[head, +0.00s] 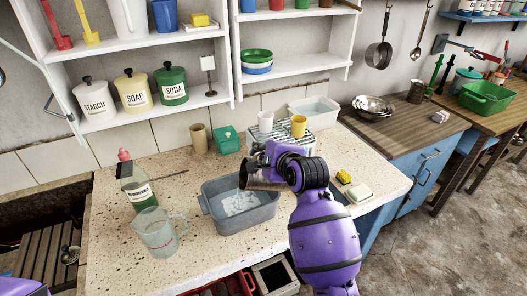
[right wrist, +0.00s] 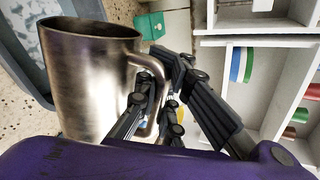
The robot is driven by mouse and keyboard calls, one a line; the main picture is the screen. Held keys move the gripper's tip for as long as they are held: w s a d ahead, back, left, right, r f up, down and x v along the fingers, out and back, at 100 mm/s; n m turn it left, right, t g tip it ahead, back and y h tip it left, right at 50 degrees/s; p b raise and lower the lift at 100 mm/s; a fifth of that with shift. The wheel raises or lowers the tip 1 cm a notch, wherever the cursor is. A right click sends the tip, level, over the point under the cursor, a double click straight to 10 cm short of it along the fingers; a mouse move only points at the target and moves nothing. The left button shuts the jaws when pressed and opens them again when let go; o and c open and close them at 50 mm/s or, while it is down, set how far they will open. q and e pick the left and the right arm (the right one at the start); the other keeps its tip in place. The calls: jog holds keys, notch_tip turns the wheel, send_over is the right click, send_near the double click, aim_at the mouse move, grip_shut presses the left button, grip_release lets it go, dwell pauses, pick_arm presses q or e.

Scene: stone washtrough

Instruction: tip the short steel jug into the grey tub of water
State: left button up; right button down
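The short steel jug (right wrist: 90,85) fills the left of the right wrist view, its dark mouth towards the top of the picture. My right gripper (right wrist: 157,100) is shut on the jug's handle. In the head view the jug (head: 262,183) is partly covered by my gripper and wrist, above the right side of the grey tub (head: 226,222). Its exact tilt is hard to judge, and no stream of liquid shows. The tub holds water with pale, whitish patches on it. Of my left arm only a purple part shows at the bottom left corner; its gripper is out of view.
A clear measuring jug (head: 158,235) and a bottle with green liquid (head: 138,188) stand left of the tub. A yellow sponge (head: 343,177) lies right.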

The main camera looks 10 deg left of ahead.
jog(key=shift+r, duration=0.1)
dwell(0.4)
jog(key=shift+s+a+f+n+h, duration=0.1)
jog(key=shift+s+a+n+h, duration=0.15)
jog(key=shift+a, duration=0.3)
jog(key=shift+s+a+f+n+h, duration=0.15)
jog(key=shift+a+n+h, duration=0.15)
jog(key=shift+a, duration=0.2)
